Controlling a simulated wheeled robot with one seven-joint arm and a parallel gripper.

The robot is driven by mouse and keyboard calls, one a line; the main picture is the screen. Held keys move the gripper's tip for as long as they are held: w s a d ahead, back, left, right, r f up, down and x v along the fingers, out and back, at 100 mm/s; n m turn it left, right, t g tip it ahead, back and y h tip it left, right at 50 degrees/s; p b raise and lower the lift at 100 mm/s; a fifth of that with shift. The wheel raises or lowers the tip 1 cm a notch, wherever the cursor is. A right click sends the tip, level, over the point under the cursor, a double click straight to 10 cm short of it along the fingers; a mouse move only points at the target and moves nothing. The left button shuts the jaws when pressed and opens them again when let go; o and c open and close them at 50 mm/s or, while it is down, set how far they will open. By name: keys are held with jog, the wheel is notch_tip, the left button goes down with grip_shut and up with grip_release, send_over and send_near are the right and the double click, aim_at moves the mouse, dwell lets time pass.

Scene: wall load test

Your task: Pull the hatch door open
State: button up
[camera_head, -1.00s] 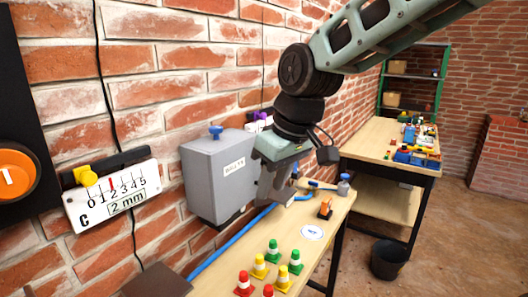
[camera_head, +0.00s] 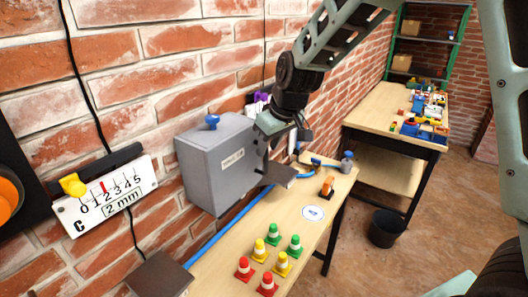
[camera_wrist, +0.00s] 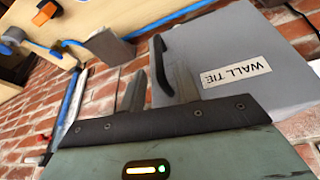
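The hatch is a grey wall box (camera_head: 215,165) with a white label. In the wrist view its grey door (camera_wrist: 235,50) carries the label "WALL TIE" and a black bar handle (camera_wrist: 159,60) near one edge. The door looks shut. My gripper (camera_head: 266,160) is at the right side of the box front in the head view. In the wrist view my gripper (camera_wrist: 160,75) has its two fingers apart, with the handle showing between them. I cannot tell whether either finger touches it. In the head view the handle is hidden by my gripper.
A wooden bench (camera_head: 240,228) below holds several red, yellow and green cones, a white disc (camera_head: 313,213) and an orange item (camera_head: 327,187). A blue knob (camera_head: 212,121) tops the box. A dark bucket (camera_head: 387,228) stands on the floor, with open floor to its right.

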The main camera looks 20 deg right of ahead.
aim_at(264, 171)
jog(key=shift+p+x, duration=0.45)
jog(key=shift+x, duration=2)
grip_shut()
